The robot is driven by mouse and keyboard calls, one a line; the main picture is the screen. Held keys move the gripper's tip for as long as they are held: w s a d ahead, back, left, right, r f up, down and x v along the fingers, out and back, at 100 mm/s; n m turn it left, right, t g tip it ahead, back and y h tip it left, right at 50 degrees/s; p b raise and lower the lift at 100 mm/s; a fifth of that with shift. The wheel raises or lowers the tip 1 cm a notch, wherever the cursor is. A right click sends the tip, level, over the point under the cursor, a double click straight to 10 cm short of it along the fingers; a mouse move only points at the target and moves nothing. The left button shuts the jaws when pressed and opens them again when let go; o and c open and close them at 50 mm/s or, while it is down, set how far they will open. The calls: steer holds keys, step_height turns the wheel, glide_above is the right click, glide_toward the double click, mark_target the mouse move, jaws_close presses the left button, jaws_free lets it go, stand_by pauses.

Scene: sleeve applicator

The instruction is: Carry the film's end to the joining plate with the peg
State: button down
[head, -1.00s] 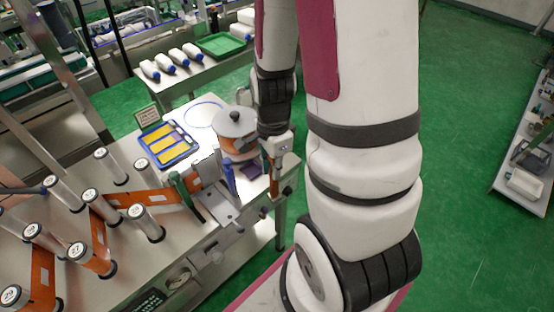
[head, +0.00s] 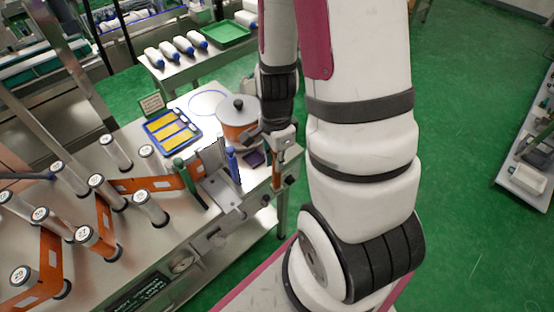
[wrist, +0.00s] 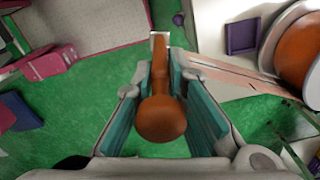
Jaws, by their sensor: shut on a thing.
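My gripper (head: 280,150) is at the right edge of the bench in the head view. In the wrist view my gripper (wrist: 160,100) is shut on an orange-brown peg with a round knob (wrist: 160,119); a pale squarish tip shows at its far end. The peg (head: 276,177) also hangs below the gripper in the head view. Orange film (head: 150,183) runs between rollers to a green post. I cannot tell where its end is. A metal plate (head: 221,192), probably the joining plate, lies left of the gripper, beside a blue post (head: 232,164).
A lidded orange reel (head: 238,118) stands close behind the gripper. A blue tray with yellow strips (head: 172,133) and several numbered rollers (head: 150,208) occupy the bench. A small purple tray (wrist: 243,35) shows in the wrist view.

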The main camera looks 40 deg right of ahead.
steer(key=w+a+b, duration=0.1)
steer(key=w+a, duration=1.1)
steer(key=w, duration=0.3)
steer(key=shift+w+f, duration=0.1)
steer(key=shift+f, duration=0.05)
stand_by(0.8)
steer(key=shift+f, duration=0.65)
steer(key=shift+f+b, duration=0.25)
steer(key=shift+b, duration=0.05)
steer(key=c, duration=1.5)
jaws_free()
steer(key=shift+c, duration=0.2)
steer(key=shift+o, duration=0.4)
